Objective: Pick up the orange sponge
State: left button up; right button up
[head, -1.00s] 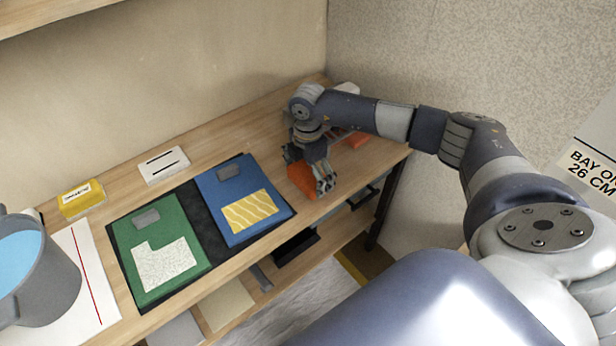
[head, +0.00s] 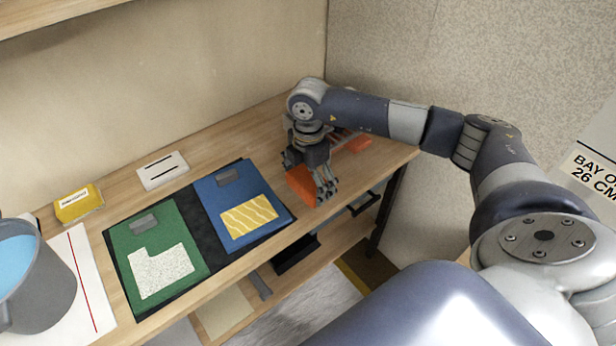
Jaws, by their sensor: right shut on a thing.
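The orange sponge (head: 300,183) is a block at the right part of the wooden bench, near its front edge and just right of the blue board. My right gripper (head: 322,180) points down over it and is shut on it. The fingers and wrist hide part of the sponge. Whether its underside touches the bench cannot be told. My left gripper is not in view.
A second orange piece (head: 355,143) lies behind my right wrist. Left are a blue board (head: 214,205), a green board (head: 187,235), a white slotted block (head: 163,170), a yellow box (head: 79,204) and a grey bucket (head: 40,290). A wall stands close behind.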

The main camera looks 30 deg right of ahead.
jog(key=s+a+r+b, duration=0.1)
jog(key=s+a, duration=0.5)
jog(key=s, duration=0.4)
jog(key=shift+s+a+b, duration=0.35)
jog(key=shift+r, duration=0.1)
jog(key=shift+o, duration=1.1)
jog(key=c, duration=0.3)
jog(key=shift+c, duration=0.2)
